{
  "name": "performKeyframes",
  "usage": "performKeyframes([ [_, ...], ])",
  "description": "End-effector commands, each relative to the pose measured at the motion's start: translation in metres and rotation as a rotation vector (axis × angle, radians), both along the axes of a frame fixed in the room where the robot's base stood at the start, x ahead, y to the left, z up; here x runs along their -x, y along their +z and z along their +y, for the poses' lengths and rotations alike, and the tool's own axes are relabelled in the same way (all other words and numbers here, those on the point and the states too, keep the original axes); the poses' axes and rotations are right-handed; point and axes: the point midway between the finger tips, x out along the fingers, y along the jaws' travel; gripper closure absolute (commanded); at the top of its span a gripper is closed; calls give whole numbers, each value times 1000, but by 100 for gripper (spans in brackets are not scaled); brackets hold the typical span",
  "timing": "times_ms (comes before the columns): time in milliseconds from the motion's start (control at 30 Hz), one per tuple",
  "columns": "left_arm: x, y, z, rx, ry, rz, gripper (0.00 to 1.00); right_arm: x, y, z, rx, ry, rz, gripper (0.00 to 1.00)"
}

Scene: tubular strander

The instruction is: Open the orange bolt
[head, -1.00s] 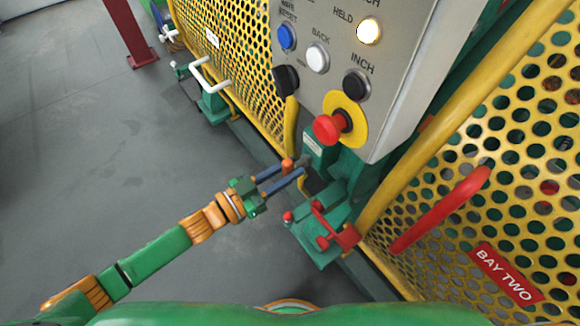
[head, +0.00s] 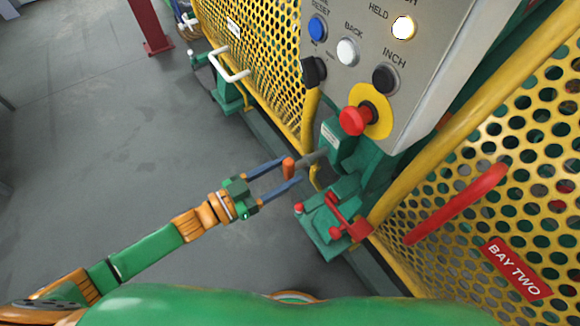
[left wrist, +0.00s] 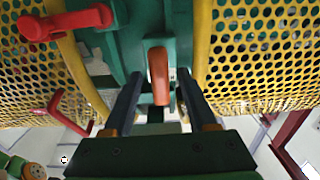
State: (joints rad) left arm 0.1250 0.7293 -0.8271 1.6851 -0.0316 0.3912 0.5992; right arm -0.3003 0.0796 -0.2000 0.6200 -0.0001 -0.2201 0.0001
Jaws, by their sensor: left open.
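The orange bolt handle (head: 288,167) sits at the end of a grey rod (head: 313,158) that comes out of a green housing below the control box. A length of the rod shows between handle and housing. My left gripper (head: 292,170) is open, its blue fingers on either side of the handle. In the left wrist view the orange handle (left wrist: 158,76) stands between the fingers of my left gripper (left wrist: 160,85), with gaps visible beside it. My right gripper is not in view.
The grey control box (head: 440,50) with a red stop button (head: 355,120) hangs above the bolt. A red clamp (head: 345,225) on a green base is just below. Yellow mesh guards (head: 500,190) stand on both sides.

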Motion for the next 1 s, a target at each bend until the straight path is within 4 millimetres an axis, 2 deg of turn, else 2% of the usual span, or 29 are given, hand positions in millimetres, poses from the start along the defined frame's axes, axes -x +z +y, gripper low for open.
performKeyframes([
  [100, 17, -1, 22, -4, 0, 5, 43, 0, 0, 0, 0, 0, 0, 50],
  [233, 28, -1, 38, -2, 0, 3, 43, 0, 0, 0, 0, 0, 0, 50],
  [667, 31, 0, 42, 0, -1, 0, 43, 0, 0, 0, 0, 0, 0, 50],
  [767, 25, -9, 47, -18, 32, 9, 43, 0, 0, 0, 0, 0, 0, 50],
  [867, 3, -57, 74, -121, 196, 72, 43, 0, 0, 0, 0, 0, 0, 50],
  [933, -5, -118, 109, -245, 366, 181, 43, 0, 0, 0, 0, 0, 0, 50],
  [967, -1, -147, 125, -304, 434, 244, 43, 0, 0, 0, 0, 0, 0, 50],
  [1000, 10, -184, 144, -379, 511, 336, 43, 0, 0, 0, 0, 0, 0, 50],
])
